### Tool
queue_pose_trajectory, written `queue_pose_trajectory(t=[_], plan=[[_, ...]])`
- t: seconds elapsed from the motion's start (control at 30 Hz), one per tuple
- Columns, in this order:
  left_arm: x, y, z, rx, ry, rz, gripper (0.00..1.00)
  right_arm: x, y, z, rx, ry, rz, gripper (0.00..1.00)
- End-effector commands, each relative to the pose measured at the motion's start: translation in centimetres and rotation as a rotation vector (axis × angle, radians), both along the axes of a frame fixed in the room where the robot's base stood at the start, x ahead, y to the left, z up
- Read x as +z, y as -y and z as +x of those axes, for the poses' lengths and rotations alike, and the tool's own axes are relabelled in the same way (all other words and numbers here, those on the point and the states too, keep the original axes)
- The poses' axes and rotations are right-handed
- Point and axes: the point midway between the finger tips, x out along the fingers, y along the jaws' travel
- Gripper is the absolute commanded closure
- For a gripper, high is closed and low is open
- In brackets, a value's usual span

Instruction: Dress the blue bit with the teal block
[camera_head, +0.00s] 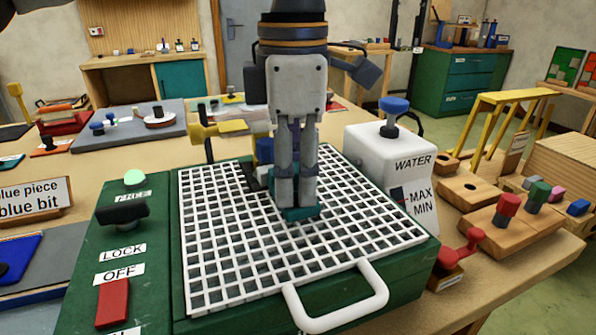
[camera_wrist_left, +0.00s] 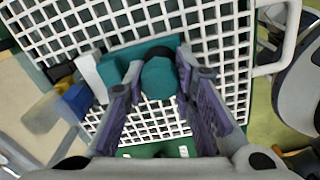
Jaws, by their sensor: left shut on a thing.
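My left gripper (camera_head: 298,196) points down over the white grid (camera_head: 222,250) of the green machine. It is shut on the teal block (camera_head: 302,214), which sits low at the grid. In the left wrist view, the block's round teal top (camera_wrist_left: 159,79) is between the finger pads, with a flat teal part (camera_wrist_left: 124,61) beyond it. A blue part (camera_head: 264,151) shows just behind the fingers, beside black and yellow parts; it also shows in the left wrist view (camera_wrist_left: 76,99). I cannot tell whether it is the blue bit, or whether the teal block touches it. My right gripper is out of view.
A white water tank (camera_head: 386,160) stands close right of the grid. The machine's green panel has a black lock knob (camera_head: 122,211) and a red switch (camera_head: 113,302). A white handle (camera_head: 340,312) sticks out in front. Wooden holders with coloured pegs (camera_head: 506,208) stand at right.

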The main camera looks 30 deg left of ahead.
Motion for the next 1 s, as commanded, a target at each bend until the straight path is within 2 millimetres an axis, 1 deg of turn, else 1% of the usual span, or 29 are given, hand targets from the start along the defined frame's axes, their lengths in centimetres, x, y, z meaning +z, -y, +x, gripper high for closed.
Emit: queue_pose_trajectory(t=[0.3,0.67,1.0], plan=[[0.0,-0.5,-0.7,0.001,0.000,0.000,1.00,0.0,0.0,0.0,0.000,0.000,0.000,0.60],[0.0,-0.6,-0.8,0.000,0.000,0.000,1.00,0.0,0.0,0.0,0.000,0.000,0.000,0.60],[0.0,-1.4,-1.4,0.001,0.001,0.000,1.00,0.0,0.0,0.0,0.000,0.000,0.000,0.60]])
